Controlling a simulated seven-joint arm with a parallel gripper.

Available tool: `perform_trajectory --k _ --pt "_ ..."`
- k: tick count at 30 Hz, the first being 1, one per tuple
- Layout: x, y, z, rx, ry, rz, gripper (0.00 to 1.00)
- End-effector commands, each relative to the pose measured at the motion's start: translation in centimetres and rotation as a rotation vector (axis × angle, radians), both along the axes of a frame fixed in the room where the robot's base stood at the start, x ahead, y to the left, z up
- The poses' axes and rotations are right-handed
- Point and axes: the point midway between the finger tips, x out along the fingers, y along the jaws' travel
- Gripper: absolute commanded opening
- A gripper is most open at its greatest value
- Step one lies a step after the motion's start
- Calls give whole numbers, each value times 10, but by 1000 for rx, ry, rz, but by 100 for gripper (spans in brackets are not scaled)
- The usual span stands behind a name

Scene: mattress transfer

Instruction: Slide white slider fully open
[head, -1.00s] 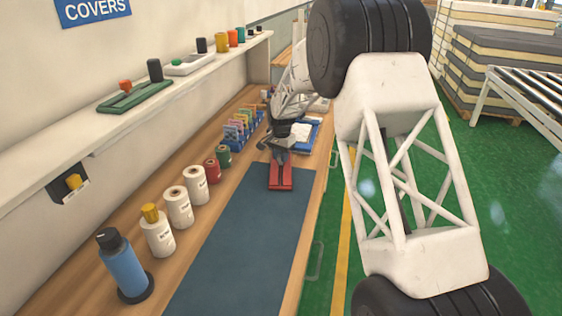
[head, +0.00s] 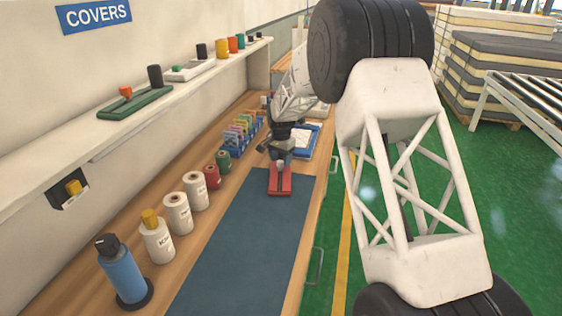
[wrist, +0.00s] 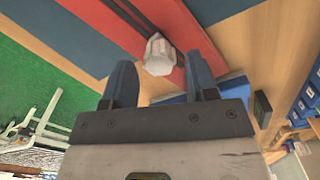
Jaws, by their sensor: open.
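A red base (head: 280,187) with a dark lengthwise slot lies at the far end of the blue-grey mat in the head view. A white faceted knob (head: 280,164) stands at its far end, close to my gripper (head: 281,154). In the wrist view the white knob (wrist: 159,56) sits at the end of the slot in the red base (wrist: 190,32). My gripper (wrist: 159,64) is open, with one blue-grey finger to each side of the knob in that picture. Whether the fingers touch the knob cannot be told.
A white plate with a green knob (head: 190,71) and a green plate with a red knob (head: 135,103) are on the wall shelf. Several thread spools (head: 178,213) and a blue bottle (head: 122,272) line the bench's left.

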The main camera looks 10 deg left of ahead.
Motion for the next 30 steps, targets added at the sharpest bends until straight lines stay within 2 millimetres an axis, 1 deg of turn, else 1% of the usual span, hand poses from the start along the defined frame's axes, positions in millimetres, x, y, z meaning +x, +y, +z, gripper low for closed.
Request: perform_trajectory --k 9,15,21,30 --pt "0 0 39 1 -1 0 53" --pt "0 0 59 0 -1 0 53" --pt "0 0 66 0 -1 0 53" --pt "0 0 67 0 -1 0 53"
